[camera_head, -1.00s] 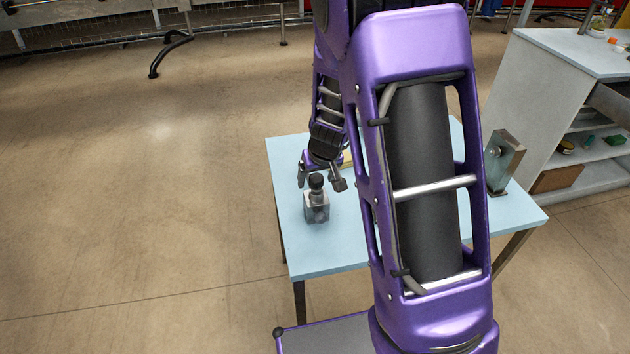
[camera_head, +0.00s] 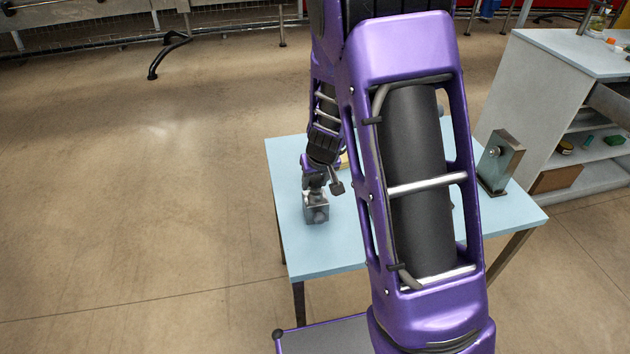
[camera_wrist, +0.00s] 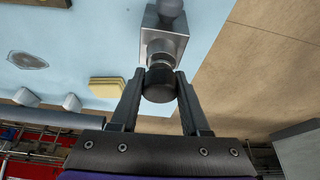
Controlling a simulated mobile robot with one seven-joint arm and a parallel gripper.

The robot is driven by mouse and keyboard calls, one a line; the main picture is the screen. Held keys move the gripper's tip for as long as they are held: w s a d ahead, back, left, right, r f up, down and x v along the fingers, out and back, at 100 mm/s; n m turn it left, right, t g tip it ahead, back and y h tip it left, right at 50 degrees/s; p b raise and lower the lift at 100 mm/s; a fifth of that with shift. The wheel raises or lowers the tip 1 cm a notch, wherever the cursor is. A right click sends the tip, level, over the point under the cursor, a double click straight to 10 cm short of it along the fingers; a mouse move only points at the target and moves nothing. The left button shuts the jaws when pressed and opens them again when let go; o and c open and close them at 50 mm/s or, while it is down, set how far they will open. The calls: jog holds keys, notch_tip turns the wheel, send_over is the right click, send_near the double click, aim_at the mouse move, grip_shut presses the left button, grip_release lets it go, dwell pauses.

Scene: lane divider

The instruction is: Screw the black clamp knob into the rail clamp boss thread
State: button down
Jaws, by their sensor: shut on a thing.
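The black clamp knob (camera_wrist: 158,86) sits between the two fingers of my gripper (camera_wrist: 160,80) in the wrist view, and the fingers are shut on its sides. A short silver threaded part shows between the knob and the grey metal block of the rail clamp (camera_wrist: 163,45). How deep the thread sits cannot be told. In the head view the clamp block (camera_head: 316,213) stands on the light blue table, with my gripper (camera_head: 315,184) directly above it. There the fingers mostly hide the knob.
The light blue table (camera_head: 335,255) is clear around the clamp. A grey upright bracket (camera_head: 500,160) stands at its right edge. The wrist view shows a yellow block (camera_wrist: 107,87), a grey oval patch (camera_wrist: 28,60) and small grey blocks (camera_wrist: 71,102). A grey cabinet (camera_head: 560,75) stands at right.

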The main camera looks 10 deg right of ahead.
jog(key=shift+r+p, duration=0.25)
jog(key=shift+p, duration=0.3)
jog(key=shift+f+m+h, duration=0.3)
jog(key=shift+m, duration=0.4)
jog(key=shift+m, duration=0.3)
jog(key=shift+m+h, duration=0.4)
jog(key=shift+m, duration=0.3)
jog(key=shift+m+h, duration=0.3)
jog(key=shift+m, duration=0.6)
jog(key=shift+g, duration=0.3)
